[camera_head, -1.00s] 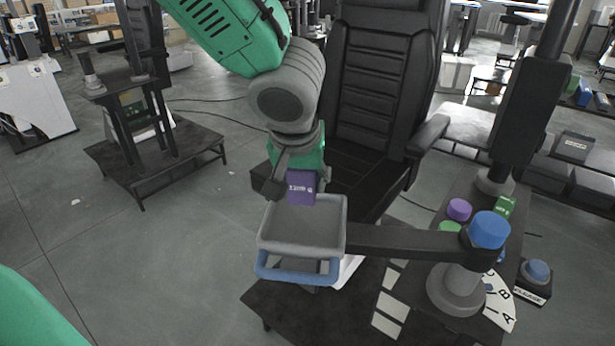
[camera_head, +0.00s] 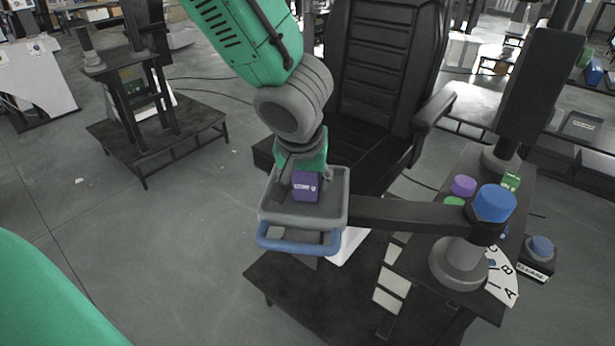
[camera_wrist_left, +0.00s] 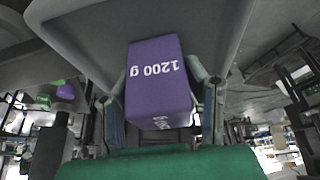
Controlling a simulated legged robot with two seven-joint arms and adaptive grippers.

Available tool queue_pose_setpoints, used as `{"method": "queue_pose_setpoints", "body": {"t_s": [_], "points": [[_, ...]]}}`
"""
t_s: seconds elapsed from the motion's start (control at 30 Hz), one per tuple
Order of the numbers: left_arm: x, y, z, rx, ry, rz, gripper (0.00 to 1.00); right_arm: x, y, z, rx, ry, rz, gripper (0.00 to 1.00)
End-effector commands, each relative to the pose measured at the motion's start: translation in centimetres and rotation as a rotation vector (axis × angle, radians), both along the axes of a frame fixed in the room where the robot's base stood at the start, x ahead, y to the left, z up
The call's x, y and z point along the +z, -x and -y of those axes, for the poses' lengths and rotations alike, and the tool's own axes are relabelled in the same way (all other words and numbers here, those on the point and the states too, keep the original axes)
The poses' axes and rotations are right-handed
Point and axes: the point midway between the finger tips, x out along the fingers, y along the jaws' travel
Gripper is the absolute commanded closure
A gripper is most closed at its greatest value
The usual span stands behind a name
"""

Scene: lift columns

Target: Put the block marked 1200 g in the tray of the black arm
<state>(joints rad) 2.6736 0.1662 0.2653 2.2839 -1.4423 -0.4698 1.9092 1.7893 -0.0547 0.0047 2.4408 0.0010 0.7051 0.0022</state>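The purple block marked 1200 g (camera_head: 306,187) is inside the grey tray (camera_head: 288,216) with a blue front handle, at the end of the black arm (camera_head: 405,214). My left gripper (camera_head: 300,178) reaches down into the tray from above. In the left wrist view, its fingers (camera_wrist_left: 160,88) flank the block (camera_wrist_left: 158,85) and appear to touch its sides. The tray wall (camera_wrist_left: 75,45) fills the upper part of that view. I cannot tell whether the block touches the tray floor. My right gripper is not in view.
A black chair (camera_head: 380,75) stands behind the tray. To the right, a dark table carries a blue-topped pivot (camera_head: 493,203), purple and green weights (camera_head: 463,186) and a lettered A-B-C dial (camera_head: 503,278). A button box (camera_head: 538,258) stands at far right.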

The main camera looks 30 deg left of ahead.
Motion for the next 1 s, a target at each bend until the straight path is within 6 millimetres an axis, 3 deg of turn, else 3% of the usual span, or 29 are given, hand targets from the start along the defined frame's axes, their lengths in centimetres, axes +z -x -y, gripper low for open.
{"method": "queue_pose_setpoints", "body": {"t_s": [0.47,0.8,1.0], "points": [[0.6,0.0,0.1,0.001,0.001,0.001,0.40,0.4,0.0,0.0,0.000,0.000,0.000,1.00],[7.1,2.4,1.2,0.001,0.002,0.007,0.40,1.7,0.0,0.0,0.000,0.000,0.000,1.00],[10.0,3.5,1.7,0.000,0.001,0.003,0.40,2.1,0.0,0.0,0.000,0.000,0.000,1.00]]}}
